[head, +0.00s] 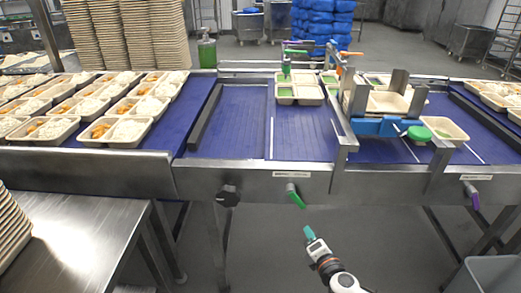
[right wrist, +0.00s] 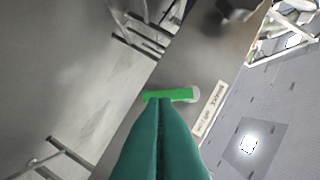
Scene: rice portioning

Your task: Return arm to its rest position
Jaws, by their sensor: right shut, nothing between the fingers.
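My right gripper (head: 309,232) has teal fingers and hangs in front of the conveyor frame, below the front rail. Its fingers are together and empty; they also fill the lower middle of the right wrist view (right wrist: 160,110). A green-handled valve (head: 296,197) sits on the front rail just above and left of the fingertips, and its green handle also shows in the right wrist view (right wrist: 168,95). In the head view there is a gap between fingertips and handle. My left gripper is not in view.
The conveyor (head: 240,118) holds several food trays at left (head: 40,130) and a few compartment trays (head: 297,94) near the middle. A steel table (head: 75,235) stands front left, with stacked trays at its edge. A grey bin (head: 490,275) is at lower right. Floor below the rail is open.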

